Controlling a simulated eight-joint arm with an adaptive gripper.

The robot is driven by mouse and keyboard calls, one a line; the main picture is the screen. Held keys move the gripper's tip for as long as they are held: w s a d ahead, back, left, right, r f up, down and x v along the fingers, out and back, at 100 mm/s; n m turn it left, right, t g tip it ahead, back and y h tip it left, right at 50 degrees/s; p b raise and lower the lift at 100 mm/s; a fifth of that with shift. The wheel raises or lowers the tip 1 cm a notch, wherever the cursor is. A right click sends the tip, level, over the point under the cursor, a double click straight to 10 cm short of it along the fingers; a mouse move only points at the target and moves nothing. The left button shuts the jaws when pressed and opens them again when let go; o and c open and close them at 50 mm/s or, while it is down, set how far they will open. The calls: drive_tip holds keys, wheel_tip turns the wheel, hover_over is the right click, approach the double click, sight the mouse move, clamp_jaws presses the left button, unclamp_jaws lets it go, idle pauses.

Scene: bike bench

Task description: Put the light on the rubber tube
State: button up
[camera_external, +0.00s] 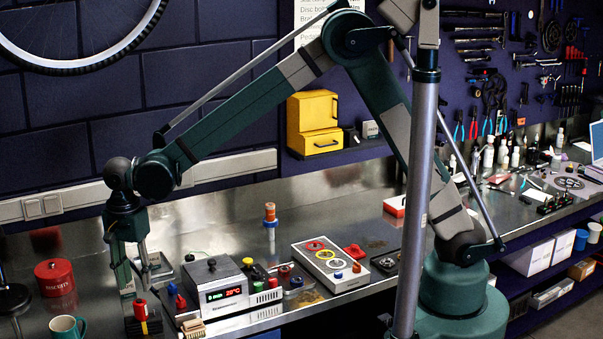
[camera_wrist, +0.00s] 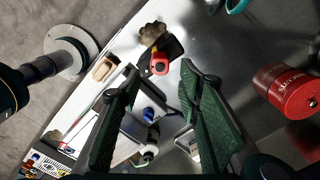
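My gripper (camera_external: 135,275) points down at the left of the bench, with its two green fingers apart in the wrist view (camera_wrist: 160,72). Nothing is held between them. A small red-topped item with a yellow part and a black body (camera_external: 141,308), possibly the light, is just below the fingers. It also shows between the fingertips in the wrist view (camera_wrist: 160,64); I cannot tell if they touch it. I cannot identify the rubber tube with certainty. An upright orange-and-blue stack (camera_external: 270,213) stands farther back on the bench.
A red biscuit tin (camera_external: 55,277) and a teal mug (camera_external: 67,327) stand left of the gripper. A grey control box (camera_external: 217,285) is close on the right, with a button panel (camera_external: 330,264) beyond it. A tan block (camera_external: 192,327) lies near the front edge.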

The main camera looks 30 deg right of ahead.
sight(139, 300)
drive_tip(key=shift+r, duration=1.75)
drive_tip(key=w+d+r+n+t+y, duration=0.1)
drive_tip(key=w+d+r, duration=0.4)
drive_tip(key=d, duration=0.7)
drive_tip(key=w+d+r+n+t, duration=0.15)
drive_tip(key=w+d+r, duration=0.3)
drive_tip(key=d, duration=0.85)
drive_tip(key=w+d+r+n+y, duration=0.1)
drive_tip(key=w+d+r, duration=0.35)
drive_tip(key=d, duration=0.75)
drive_tip(key=s+d+r+n+t, duration=0.1)
drive_tip(key=s+d, duration=0.1)
drive_tip(key=d, duration=0.8)
drive_tip(key=s+d+r+n+t, duration=0.1)
drive_tip(key=s+d+n, duration=0.1)
drive_tip(key=d, duration=0.7)
drive_tip(key=s+d+f+n+t+h, duration=0.1)
drive_tip(key=s+d, duration=0.3)
drive_tip(key=d, duration=0.5)
drive_tip(key=s+d+f+n+t+h, duration=0.1)
drive_tip(key=s+d+f, duration=0.1)
drive_tip(key=s+d, duration=0.3)
drive_tip(key=d, duration=0.4)
drive_tip(key=shift+s+d+f+t, duration=0.25)
drive_tip(key=shift+s+f+t, duration=0.05)
drive_tip(key=shift+t, duration=0.05)
drive_tip(key=shift+f+n, duration=0.1)
drive_tip(key=shift+n, duration=0.15)
